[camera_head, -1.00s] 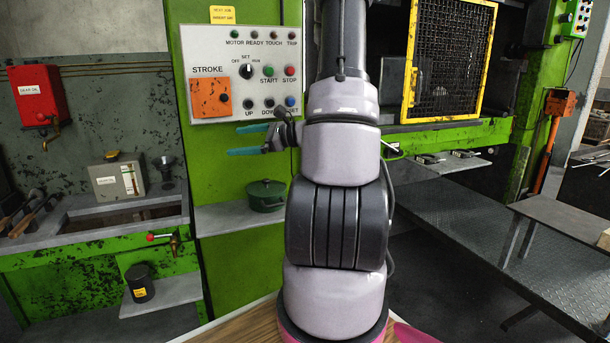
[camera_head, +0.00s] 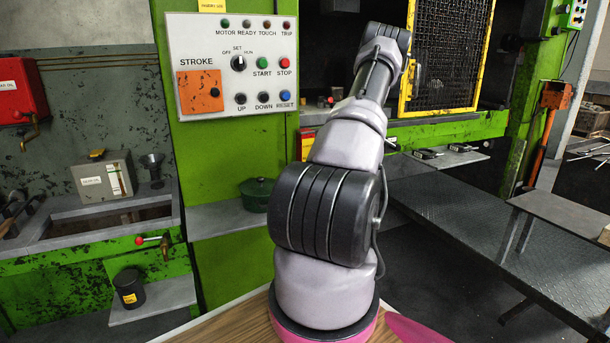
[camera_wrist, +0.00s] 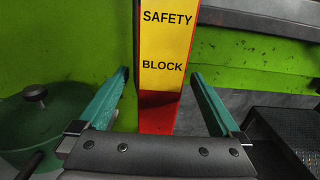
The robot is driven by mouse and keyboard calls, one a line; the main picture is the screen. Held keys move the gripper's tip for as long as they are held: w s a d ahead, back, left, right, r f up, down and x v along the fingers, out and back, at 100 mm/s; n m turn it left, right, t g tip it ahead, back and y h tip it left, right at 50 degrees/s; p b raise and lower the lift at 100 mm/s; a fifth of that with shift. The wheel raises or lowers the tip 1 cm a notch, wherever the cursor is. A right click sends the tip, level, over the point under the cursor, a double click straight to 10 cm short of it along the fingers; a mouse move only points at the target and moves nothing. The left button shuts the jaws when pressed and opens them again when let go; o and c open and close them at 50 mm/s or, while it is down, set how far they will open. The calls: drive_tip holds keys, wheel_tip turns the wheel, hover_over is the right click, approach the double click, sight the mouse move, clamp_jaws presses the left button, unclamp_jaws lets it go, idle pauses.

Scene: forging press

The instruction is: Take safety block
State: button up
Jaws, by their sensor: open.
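The safety block (camera_wrist: 165,50) is an upright post with a yellow face lettered SAFETY BLOCK and red parts. In the wrist view it stands against the green press wall, its top cut off by the frame. My gripper (camera_wrist: 163,82) is open, with teal fingers on either side of the block in the picture. I cannot tell how deep the block lies between them. In the head view a small part of the safety block (camera_head: 306,146) shows at the edge of the green column, mostly behind my arm. My gripper is hidden there.
A green lidded pot (camera_wrist: 45,115) sits close to the left finger, on a grey shelf (camera_head: 225,218). A control panel (camera_head: 232,65) is on the column above. The yellow mesh guard (camera_head: 447,55) is at the upper right. A dark platform (camera_head: 480,235) lies to the right.

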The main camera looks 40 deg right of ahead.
drive_tip(key=x, duration=0.5)
drive_tip(key=shift+w+d+r, duration=0.1)
drive_tip(key=shift+w+r, duration=0.05)
drive_tip(key=shift+w, duration=0.2)
drive_tip(key=shift+r, duration=0.1)
clamp_jaws()
